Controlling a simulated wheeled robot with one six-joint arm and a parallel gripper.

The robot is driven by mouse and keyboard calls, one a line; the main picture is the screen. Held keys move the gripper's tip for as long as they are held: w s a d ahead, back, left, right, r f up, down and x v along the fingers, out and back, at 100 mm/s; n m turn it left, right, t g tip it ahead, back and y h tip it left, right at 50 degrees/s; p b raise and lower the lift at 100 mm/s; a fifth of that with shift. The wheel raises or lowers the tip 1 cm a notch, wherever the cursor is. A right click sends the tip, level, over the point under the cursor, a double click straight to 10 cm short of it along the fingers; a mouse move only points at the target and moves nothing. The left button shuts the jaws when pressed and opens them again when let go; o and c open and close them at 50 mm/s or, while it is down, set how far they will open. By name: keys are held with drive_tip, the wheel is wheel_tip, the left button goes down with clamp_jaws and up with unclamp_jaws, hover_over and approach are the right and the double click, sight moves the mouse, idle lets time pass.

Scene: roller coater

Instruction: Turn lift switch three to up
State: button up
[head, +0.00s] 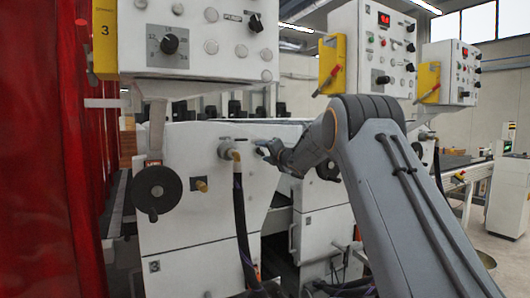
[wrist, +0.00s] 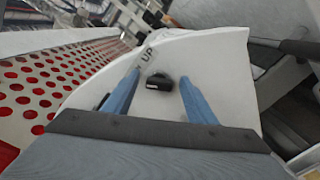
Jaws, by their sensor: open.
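In the wrist view, a small black switch knob (wrist: 159,82) sits on a white machine panel (wrist: 215,60), with the word "UP" printed just above it. The two blue fingers of my gripper (wrist: 160,74) are open, one on each side of the knob, with visible gaps to it. I cannot tell from this view how far the fingertips are from the panel. In the head view, my gripper (head: 266,147) is in front of the white machine front, right of a hose fitting. The knob cannot be made out there, and no switch number is readable near it.
A black hose (head: 240,215) hangs from the fitting left of my gripper. A black handwheel (head: 157,190) is further left. Control boxes (head: 212,40) are above.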

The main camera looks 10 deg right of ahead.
drive_tip(key=c, duration=1.1)
